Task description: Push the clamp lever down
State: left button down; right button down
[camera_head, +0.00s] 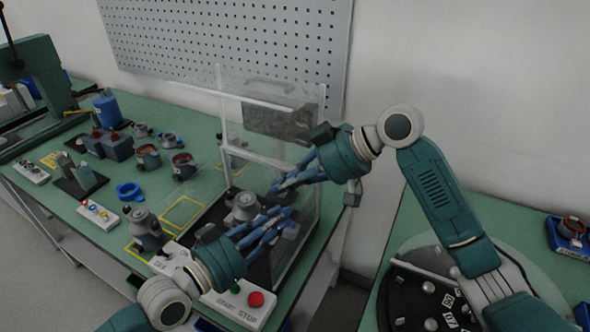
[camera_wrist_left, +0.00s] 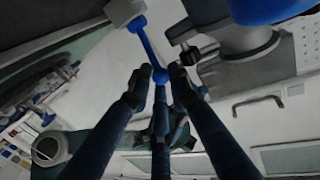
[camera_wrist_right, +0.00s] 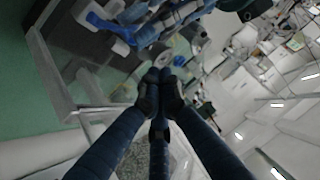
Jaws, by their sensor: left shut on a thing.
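The clamp lever (camera_wrist_left: 148,45) is a blue rod with a round knob, running from a grey block in the left wrist view. My left gripper (camera_wrist_left: 160,86) has its fingers closed in around the knob end. In the head view my left gripper (camera_head: 284,222) reaches into the clear guarded station; its fingers hide most of the lever there. My right gripper (camera_head: 280,186) is at the station's right side, just above the left one. In the right wrist view its fingertips (camera_wrist_right: 160,90) are together, with nothing seen between them.
The clear guard (camera_head: 222,95) with a white frame stands around the station. A grey stator housing (camera_head: 243,207) sits inside, beside my left fingers. A control box (camera_head: 240,308) with green and red buttons is in front. Several motor parts and a blue ring (camera_head: 130,191) lie left on the green bench.

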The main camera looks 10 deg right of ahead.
jog(key=shift+s+d+f, duration=0.2)
jog(key=shift+s+f, duration=0.1)
jog(key=shift+f, duration=0.15)
jog(key=shift+s+d+f, duration=0.2)
jog(key=shift+s+f, duration=0.1)
jog(key=shift+f, duration=0.15)
pick_arm(q)
jog(key=shift+w+a+r, duration=0.1)
jog(key=shift+w+r, duration=0.05)
jog(key=shift+r, duration=0.25)
